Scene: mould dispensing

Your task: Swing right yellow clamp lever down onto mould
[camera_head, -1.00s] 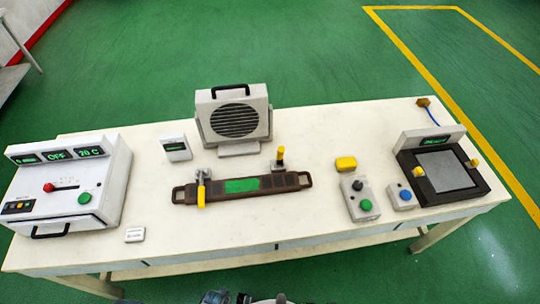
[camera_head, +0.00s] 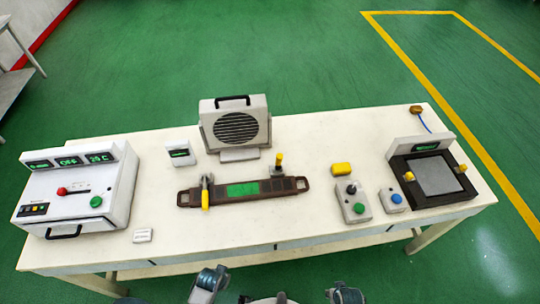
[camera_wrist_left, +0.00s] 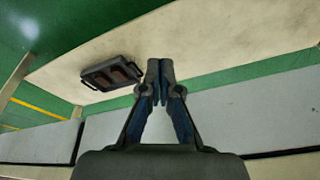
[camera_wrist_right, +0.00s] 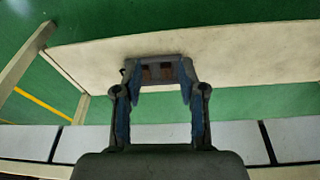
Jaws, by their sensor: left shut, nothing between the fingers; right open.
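The mould (camera_head: 215,196) is a long dark-brown bar with a green patch and end handles, lying on the white table. Its right yellow clamp lever (camera_head: 279,159) stands upright at the back right end. The left yellow lever (camera_head: 205,199) lies down across the mould. My left gripper (camera_wrist_left: 160,70) is shut and empty in the left wrist view. My right gripper (camera_wrist_right: 158,75) is open, with nothing held. Both seem well short of the mould; the head view shows only parts of my arms at the bottom edge. A dark brown-panelled object seen in both wrist views cannot be identified surely.
On the table (camera_head: 320,215) stand a white control unit (camera_head: 75,200) at left, a fan box (camera_head: 235,125) behind the mould, and a button box (camera_head: 353,203), a blue-button box (camera_head: 391,200) and a dark framed plate (camera_head: 435,175) at right. The table front is mostly clear.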

